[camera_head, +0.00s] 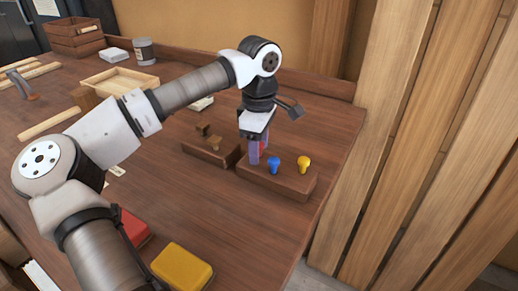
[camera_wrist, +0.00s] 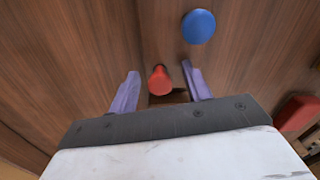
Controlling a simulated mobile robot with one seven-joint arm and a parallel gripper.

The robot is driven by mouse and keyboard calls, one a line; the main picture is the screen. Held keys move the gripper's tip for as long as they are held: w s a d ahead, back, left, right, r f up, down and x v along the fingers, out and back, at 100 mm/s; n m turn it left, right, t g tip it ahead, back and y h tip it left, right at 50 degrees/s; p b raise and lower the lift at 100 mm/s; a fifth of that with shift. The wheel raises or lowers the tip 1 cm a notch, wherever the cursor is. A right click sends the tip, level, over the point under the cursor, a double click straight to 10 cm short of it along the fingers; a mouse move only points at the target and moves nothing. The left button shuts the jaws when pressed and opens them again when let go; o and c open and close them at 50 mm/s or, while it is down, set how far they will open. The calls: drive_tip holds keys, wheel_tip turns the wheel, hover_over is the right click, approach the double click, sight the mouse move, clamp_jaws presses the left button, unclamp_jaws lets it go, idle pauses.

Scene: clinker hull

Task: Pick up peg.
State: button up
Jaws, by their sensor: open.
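A wooden block (camera_head: 290,184) on the bench holds a blue peg (camera_head: 274,164) and a yellow peg (camera_head: 304,163) standing upright. A red peg (camera_wrist: 160,80) is between the purple fingers of my gripper (camera_wrist: 160,69) in the wrist view. My gripper (camera_head: 257,156) is open at the left end of the block, with gaps on both sides of the red peg. In the head view the red peg is mostly hidden by the fingers. The blue peg also shows in the wrist view (camera_wrist: 198,26), just beyond the right finger.
A second wooden block (camera_head: 208,151) with small brown pieces stands left of the peg block. A red box (camera_head: 134,228) and a yellow box (camera_head: 182,266) lie at the front. A shallow wooden tray (camera_head: 120,81) is farther back. Upright planks (camera_head: 400,140) stand beyond the bench's right edge.

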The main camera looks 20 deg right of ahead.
drive_tip(key=c, duration=1.1)
drive_tip(key=shift+o, duration=0.2)
drive_tip(key=shift+r, duration=0.15)
